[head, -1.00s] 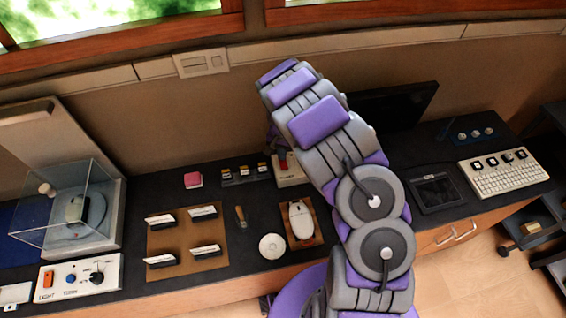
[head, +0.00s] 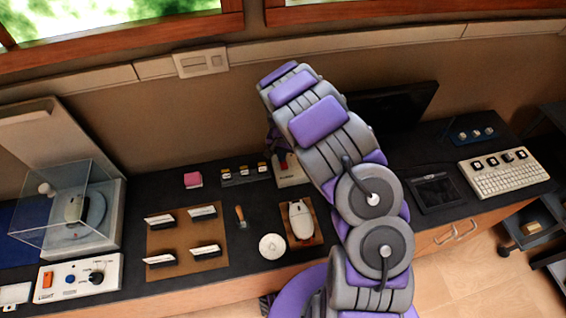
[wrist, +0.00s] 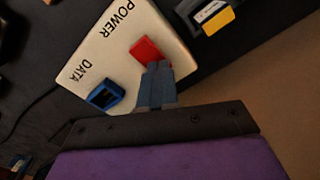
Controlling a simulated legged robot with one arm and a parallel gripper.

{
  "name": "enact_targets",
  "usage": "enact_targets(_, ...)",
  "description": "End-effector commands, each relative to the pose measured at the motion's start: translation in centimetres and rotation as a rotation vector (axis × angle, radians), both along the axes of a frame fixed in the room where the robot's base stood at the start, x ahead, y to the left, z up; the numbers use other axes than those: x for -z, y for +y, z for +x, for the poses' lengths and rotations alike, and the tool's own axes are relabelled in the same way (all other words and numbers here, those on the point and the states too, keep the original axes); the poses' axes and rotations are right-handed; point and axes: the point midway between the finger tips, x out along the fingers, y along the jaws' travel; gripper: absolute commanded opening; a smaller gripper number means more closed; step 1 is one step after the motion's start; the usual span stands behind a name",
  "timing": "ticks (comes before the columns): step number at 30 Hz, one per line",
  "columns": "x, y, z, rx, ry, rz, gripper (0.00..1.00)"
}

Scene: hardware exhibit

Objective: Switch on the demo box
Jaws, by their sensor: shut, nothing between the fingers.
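The demo box is a cream box (wrist: 115,55) with the printed words POWER and DATA. It carries a red switch (wrist: 147,49) beside POWER and a blue part (wrist: 105,95) beside DATA. My gripper (wrist: 157,68) is shut and empty, its tips at the red switch's near end, overlapping it in the wrist view. I cannot tell whether they press on it. In the head view the box (head: 291,178) stands on the dark counter, partly hidden by my arm, and the fingertips are not clearly visible.
A yellow-and-white labelled item (wrist: 215,18) lies close beside the box. On the counter (head: 345,164), a mouse on a brown board (head: 301,219), a round white disc (head: 272,246) and a pink block (head: 193,180) stand nearby. A dark screen (head: 405,105) is behind my arm.

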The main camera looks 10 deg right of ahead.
Motion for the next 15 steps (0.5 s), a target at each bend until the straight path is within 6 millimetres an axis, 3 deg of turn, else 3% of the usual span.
enact_targets(7, -0.1, 0.0, 0.0, 0.000, 0.004, 0.000, 0.00)
enact_targets(15, -2.1, 0.0, -0.1, -0.001, 0.001, -0.001, 0.00)
